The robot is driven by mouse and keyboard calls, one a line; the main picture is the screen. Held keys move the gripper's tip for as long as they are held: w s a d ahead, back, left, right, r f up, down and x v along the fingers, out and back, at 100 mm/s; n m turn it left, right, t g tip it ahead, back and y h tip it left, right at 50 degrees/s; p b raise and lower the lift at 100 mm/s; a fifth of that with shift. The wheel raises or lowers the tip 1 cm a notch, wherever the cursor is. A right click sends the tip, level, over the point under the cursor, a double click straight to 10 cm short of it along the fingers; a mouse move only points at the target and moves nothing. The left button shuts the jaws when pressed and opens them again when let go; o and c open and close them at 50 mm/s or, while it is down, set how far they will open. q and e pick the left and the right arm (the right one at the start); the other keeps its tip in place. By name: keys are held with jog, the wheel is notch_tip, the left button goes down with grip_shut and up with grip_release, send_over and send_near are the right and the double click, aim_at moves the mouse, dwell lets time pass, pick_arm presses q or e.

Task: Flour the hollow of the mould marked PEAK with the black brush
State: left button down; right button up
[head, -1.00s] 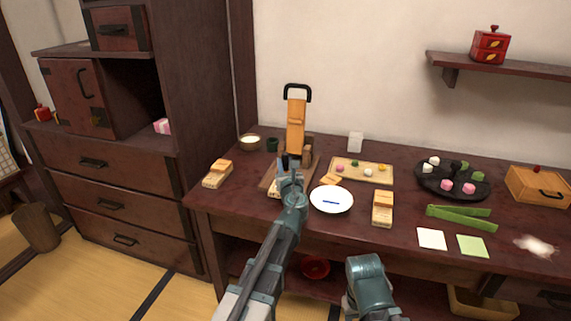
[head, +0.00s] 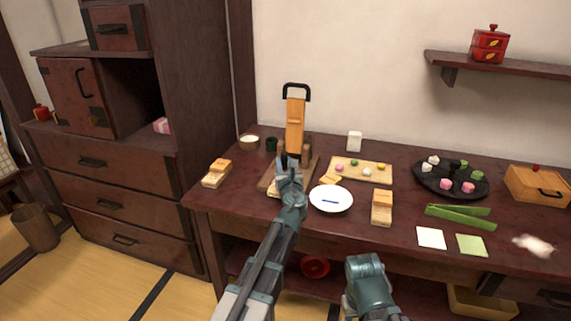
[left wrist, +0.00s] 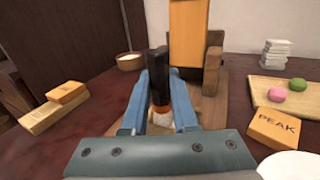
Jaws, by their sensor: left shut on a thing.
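My left gripper (left wrist: 159,103) is shut on a black brush (left wrist: 158,68), which stands upright between the fingers with an orange band and pale bristles low down. In the head view the left gripper (head: 285,168) is over the wooden board (head: 268,182). A pale wooden block (head: 273,194) shows partly behind the gripper; its hollow is hidden, and I cannot tell whether the bristles touch it. An orange piece marked PEAK (left wrist: 274,128) lies right of the brush, at the board's edge; it also shows in the head view (head: 331,179).
A wooden stand with an orange panel (head: 295,124) rises behind the brush. A white plate (head: 331,191) is close on the right. Other two-part moulds stand left (head: 215,174) and right (head: 382,209). A bowl of white stuff (head: 249,142) is at the back left.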

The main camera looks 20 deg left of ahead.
pick_arm(q)
jog(key=shift+w+d, duration=0.1)
jog(key=shift+w, duration=0.1)
dwell(0.4)
jog(key=shift+s, duration=0.15)
jog(key=shift+s, duration=0.3)
jog(key=shift+w, duration=0.25)
dwell(0.6)
notch_tip(320, 180, up, 8)
jog(key=p, duration=0.8)
jog(key=shift+r, duration=0.1)
notch_tip(320, 180, up, 21)
jog(key=p, duration=2.1)
